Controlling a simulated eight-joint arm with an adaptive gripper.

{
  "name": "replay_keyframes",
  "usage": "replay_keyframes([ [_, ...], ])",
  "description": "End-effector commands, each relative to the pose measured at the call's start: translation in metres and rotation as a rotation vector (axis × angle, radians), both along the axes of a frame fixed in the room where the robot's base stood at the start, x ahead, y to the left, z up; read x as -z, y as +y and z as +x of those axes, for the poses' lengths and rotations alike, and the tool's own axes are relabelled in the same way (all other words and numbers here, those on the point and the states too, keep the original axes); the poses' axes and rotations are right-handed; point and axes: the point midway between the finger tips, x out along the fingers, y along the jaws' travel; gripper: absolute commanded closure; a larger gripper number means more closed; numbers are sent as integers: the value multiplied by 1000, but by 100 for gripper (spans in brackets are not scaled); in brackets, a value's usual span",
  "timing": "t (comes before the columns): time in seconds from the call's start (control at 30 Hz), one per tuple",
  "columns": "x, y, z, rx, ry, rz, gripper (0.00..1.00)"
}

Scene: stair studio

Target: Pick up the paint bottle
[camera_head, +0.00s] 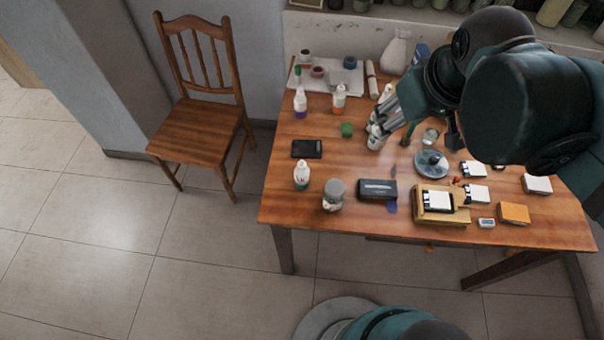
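Several small bottles stand upright on the wooden table, and I cannot tell which is the paint bottle meant. One has a white body with a purple lower part (300,105) at the back left. A white and orange bottle (339,99) stands to its right. A white bottle with a dark mark (302,177) stands near the left edge. My gripper (393,125) hangs over the middle back of the table, right of these bottles. My wrist partly hides it and the things around it. Its finger opening, and whether it holds anything, are unclear.
A black flat object (307,149), a jar (334,195), a dark box (377,189) and a wooden box (440,205) lie toward the front. A round blue dish (421,165) is right of centre. A chair (197,115) stands left of the table (285,212).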

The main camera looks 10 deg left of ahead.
Motion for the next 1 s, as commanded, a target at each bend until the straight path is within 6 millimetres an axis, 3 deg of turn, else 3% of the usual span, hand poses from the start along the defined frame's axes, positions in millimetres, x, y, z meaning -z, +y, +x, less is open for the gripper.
replay_keyframes([
  [0.53,-5,93,25,-412,176,-130,54],
  [1.0,4,176,30,-762,315,-229,54],
])
